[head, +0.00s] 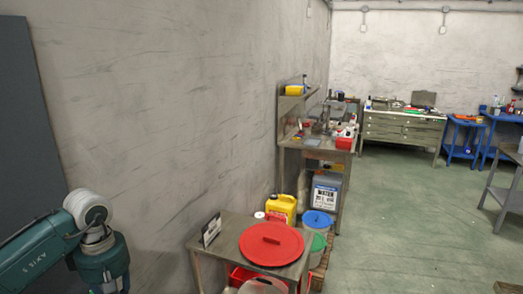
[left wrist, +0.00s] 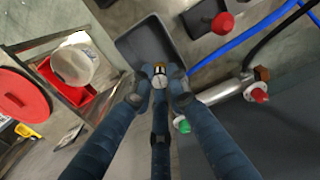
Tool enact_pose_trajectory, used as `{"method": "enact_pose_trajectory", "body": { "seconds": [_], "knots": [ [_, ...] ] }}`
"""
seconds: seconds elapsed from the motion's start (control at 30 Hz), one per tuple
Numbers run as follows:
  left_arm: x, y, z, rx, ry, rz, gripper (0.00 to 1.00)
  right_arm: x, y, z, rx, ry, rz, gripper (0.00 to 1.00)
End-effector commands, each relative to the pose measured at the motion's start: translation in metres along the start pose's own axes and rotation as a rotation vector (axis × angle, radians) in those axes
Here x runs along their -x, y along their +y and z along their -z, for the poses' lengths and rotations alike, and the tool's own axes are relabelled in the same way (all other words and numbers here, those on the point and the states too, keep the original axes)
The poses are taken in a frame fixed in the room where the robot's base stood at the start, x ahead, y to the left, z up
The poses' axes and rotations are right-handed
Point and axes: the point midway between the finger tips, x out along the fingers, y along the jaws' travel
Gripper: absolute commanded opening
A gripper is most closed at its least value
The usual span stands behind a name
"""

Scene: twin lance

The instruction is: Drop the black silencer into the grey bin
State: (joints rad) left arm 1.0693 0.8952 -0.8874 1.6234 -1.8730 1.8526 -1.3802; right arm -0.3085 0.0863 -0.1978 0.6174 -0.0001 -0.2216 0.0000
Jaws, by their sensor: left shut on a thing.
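In the left wrist view my left gripper (left wrist: 160,82) is shut on a small piece (left wrist: 159,74) with a pale round face and a brass-coloured edge. It seems to be the silencer; its black body is mostly hidden between the fingers. A dark grey, open, rectangular bin (left wrist: 148,40) lies just beyond the fingertips, and the held piece overlaps its near edge in the picture. The height between them cannot be told. In the head view my left arm enters at the lower left, with its gripper out of frame. My right gripper is in neither view.
Right of the bin are a blue hose (left wrist: 232,45), a metal pipe with a red knob (left wrist: 259,94) and a green knob (left wrist: 184,126). Left is a shelf with a red crate (left wrist: 74,94) and white bucket (left wrist: 73,66). A red lid (head: 271,244) lies on the small table (head: 222,246).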

Motion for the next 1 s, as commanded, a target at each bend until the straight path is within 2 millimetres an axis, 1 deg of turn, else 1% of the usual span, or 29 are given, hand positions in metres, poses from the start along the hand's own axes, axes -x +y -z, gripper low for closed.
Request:
{"method": "enact_pose_trajectory", "body": {
  "seconds": [0.03, 0.1, 0.2, 0.27, 0.4, 0.53, 0.6, 0.73, 0.77, 0.83, 0.87, 1.0],
  "knots": [
    [-0.008, 0.000, -0.001, -0.002, -0.001, 0.001, 0.00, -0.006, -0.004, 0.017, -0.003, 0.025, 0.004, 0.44],
    [-0.016, -0.001, -0.001, -0.003, 0.000, 0.001, 0.00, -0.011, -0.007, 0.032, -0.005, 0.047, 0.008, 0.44],
    [-0.029, -0.001, -0.001, -0.004, 0.000, 0.001, 0.00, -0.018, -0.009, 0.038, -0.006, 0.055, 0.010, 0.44],
    [-0.036, -0.001, -0.001, -0.004, -0.001, 0.002, 0.00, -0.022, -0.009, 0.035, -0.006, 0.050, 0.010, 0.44],
    [-0.048, 0.000, -0.001, -0.005, 0.000, 0.000, 0.00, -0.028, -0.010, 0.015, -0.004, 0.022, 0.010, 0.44],
    [-0.051, 0.000, -0.001, -0.005, 0.001, -0.001, 0.00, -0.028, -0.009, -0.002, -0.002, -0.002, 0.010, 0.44],
    [-0.050, 0.000, -0.001, -0.005, 0.001, -0.001, 0.00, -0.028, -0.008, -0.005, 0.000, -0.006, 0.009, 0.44],
    [-0.050, 0.000, -0.001, -0.005, 0.000, -0.001, 0.00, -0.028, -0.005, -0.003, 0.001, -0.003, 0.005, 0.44],
    [-0.050, 0.000, -0.001, -0.005, 0.000, -0.001, 0.21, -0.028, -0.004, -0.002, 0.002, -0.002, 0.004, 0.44],
    [-0.050, 0.000, -0.001, -0.006, 0.000, 0.000, 0.35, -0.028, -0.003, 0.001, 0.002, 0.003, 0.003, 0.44],
    [-0.050, 0.000, -0.001, -0.006, 0.000, 0.000, 0.37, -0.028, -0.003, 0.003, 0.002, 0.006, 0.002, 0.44],
    [-0.050, 0.000, -0.001, -0.006, 0.000, 0.000, 0.37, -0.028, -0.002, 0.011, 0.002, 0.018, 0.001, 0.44]
  ]
}}
